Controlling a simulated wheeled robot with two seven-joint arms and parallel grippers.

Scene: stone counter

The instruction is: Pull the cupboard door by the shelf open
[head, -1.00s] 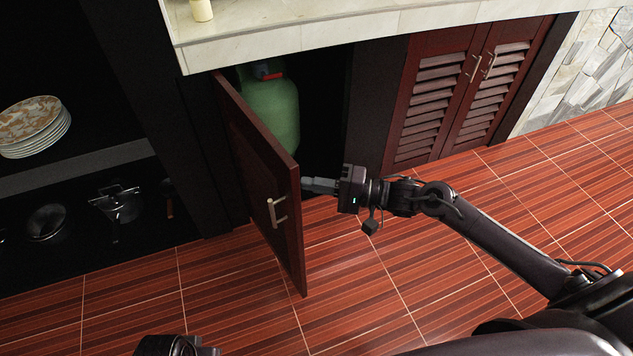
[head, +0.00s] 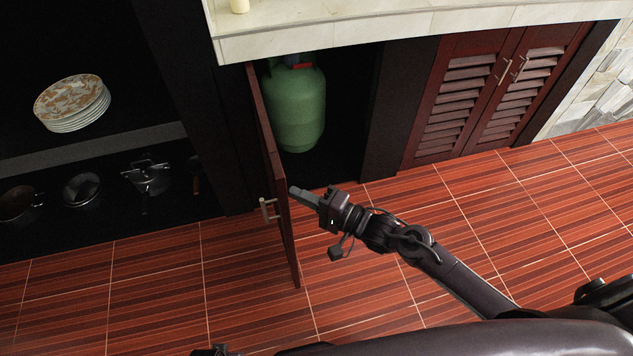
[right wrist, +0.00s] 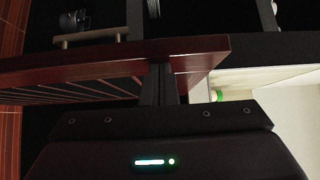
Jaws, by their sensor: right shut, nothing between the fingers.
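The dark red cupboard door (head: 272,170) by the shelf stands swung well open, seen almost edge-on in the head view. Its metal handle (head: 268,209) is on the outer face, to the left. My right gripper (head: 292,190) is shut and empty, with its fingertips at the inner side of the door, touching or very close to it. In the right wrist view the door's edge (right wrist: 100,62) crosses just beyond the shut fingers (right wrist: 158,85). My left gripper is not clearly visible; only a dark piece of my body shows at the bottom edge.
A green gas cylinder (head: 296,105) stands inside the open cupboard. The dark shelf (head: 100,150) at left holds stacked plates (head: 72,103) and several pots. Shut louvred doors (head: 490,90) are at right under the stone counter (head: 400,25). The tiled floor (head: 400,300) is clear.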

